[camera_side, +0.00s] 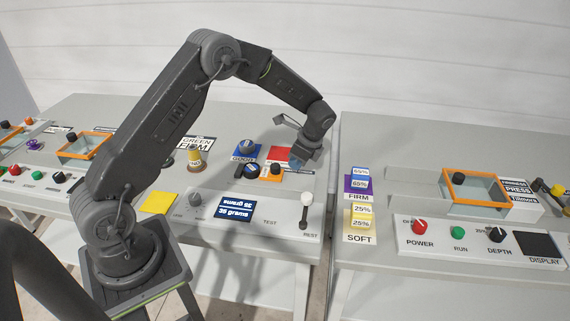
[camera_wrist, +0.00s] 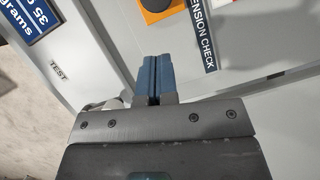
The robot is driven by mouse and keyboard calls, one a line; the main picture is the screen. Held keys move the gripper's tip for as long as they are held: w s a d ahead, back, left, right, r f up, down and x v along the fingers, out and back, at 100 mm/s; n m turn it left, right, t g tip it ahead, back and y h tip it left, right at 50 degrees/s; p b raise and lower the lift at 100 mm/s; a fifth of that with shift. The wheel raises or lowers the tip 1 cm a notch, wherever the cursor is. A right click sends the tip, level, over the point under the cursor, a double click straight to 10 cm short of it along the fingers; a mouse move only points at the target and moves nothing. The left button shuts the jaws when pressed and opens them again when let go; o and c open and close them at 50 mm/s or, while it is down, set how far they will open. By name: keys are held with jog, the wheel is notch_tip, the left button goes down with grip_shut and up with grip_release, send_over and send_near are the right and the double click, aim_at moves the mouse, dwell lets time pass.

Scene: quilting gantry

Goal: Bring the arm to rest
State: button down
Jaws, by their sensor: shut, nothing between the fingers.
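My gripper (camera_side: 303,154) hangs over the back right part of the middle console, its blue fingers pointing down. In the wrist view the two fingers (camera_wrist: 154,72) are together with nothing between them. A lever with a white knob (camera_side: 306,197) stands at the console's front right, above the REST label (camera_side: 310,235). The TEST label (camera_side: 270,222) is to its left and shows in the wrist view too (camera_wrist: 60,75). My gripper is behind the lever and apart from it in the side view. A pale rounded piece beside the fingers in the wrist view is partly hidden.
The display (camera_side: 236,209) reads 35 grams. A red block (camera_side: 279,153), a blue patch with a knob (camera_side: 246,148) and an orange plate with black spools (camera_side: 264,173) are close to my gripper. Stacked FIRM and SOFT blocks (camera_side: 360,182) stand on the right table.

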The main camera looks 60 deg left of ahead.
jog(key=s+d+r+n+t, duration=0.1)
jog(key=s+d+r, duration=0.15)
jog(key=r, duration=0.55)
jog(key=s+d+r+n+t, duration=0.1)
jog(key=d+r+n, duration=0.15)
jog(key=r, duration=0.55)
jog(key=s+d+r+n+t+h, duration=0.1)
jog(key=s+d+r+n+t, duration=0.1)
jog(key=s, duration=0.5)
jog(key=s+d+r+n+t+h, duration=0.1)
jog(key=s+d+r+n+t, duration=0.1)
jog(key=s, duration=0.6)
jog(key=s+d+r+n+t+h, duration=0.1)
jog(key=s+d+r+n+t, duration=0.1)
jog(key=s, duration=0.6)
jog(key=d+r+n, duration=0.1)
jog(key=d+n, duration=0.1)
jog(key=shift+s+d+h, duration=0.15)
jog(key=shift+d+h, duration=0.15)
jog(key=shift+h, duration=0.1)
jog(key=shift+r, duration=0.2)
